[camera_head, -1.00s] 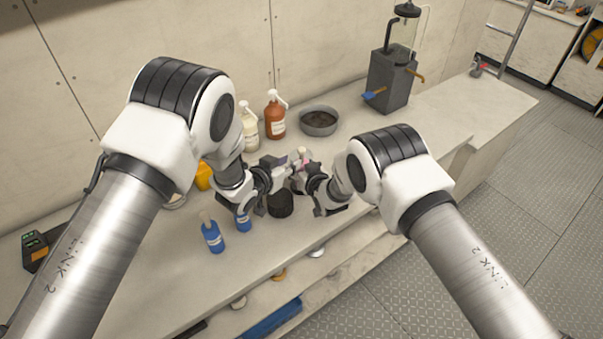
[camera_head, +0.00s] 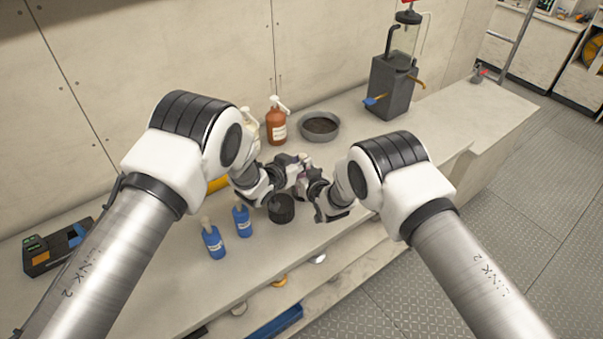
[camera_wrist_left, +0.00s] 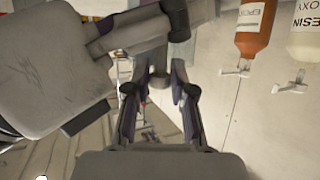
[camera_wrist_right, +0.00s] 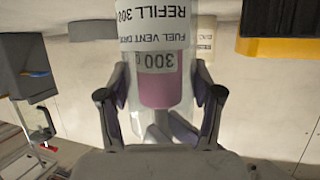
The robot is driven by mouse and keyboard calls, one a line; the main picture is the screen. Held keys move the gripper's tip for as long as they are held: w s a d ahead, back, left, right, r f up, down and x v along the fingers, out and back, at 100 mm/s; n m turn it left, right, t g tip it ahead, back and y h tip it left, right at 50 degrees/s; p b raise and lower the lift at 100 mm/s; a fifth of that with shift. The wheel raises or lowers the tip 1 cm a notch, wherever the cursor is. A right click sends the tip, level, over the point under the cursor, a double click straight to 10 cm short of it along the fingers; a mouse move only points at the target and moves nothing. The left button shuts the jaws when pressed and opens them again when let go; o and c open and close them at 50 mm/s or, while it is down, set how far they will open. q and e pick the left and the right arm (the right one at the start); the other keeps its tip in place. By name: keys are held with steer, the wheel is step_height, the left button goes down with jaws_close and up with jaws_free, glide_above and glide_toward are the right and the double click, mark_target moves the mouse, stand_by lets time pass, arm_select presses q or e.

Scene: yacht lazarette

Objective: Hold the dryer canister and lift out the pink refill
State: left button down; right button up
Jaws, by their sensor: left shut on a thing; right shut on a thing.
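The clear dryer canister (camera_wrist_right: 187,62) fills the middle of the right wrist view, upside down there, with "FUEL VENT DRYER" and "REFILL 300" lettering. The pink refill (camera_wrist_right: 160,90) shows through its clear wall. My right gripper (camera_wrist_right: 158,100) has one finger on each side of the canister and is shut on it. It also shows in the head view (camera_head: 313,178), close beside my left gripper (camera_head: 302,165). My left gripper is shut at the canister's top end, apparently on the refill; the contact is mostly hidden.
A black round piece (camera_head: 281,208) and two blue bottles (camera_head: 214,241) stand on the bench in front. Behind are a brown pump bottle (camera_head: 276,125), a grey bowl (camera_head: 320,126) and a dark pump unit (camera_head: 393,85). A device (camera_head: 60,248) lies far left.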

arm_select(q)
step_height(320, 180, up, 10)
stand_by(0.3)
arm_select(e)
steer(key=o, duration=1.5)
steer(key=v, duration=0.7)
steer(key=shift+s, duration=0.2)
arm_select(q)
steer(key=shift+w, duration=0.1)
arm_select(e)
steer(key=shift+w+d, duration=0.1)
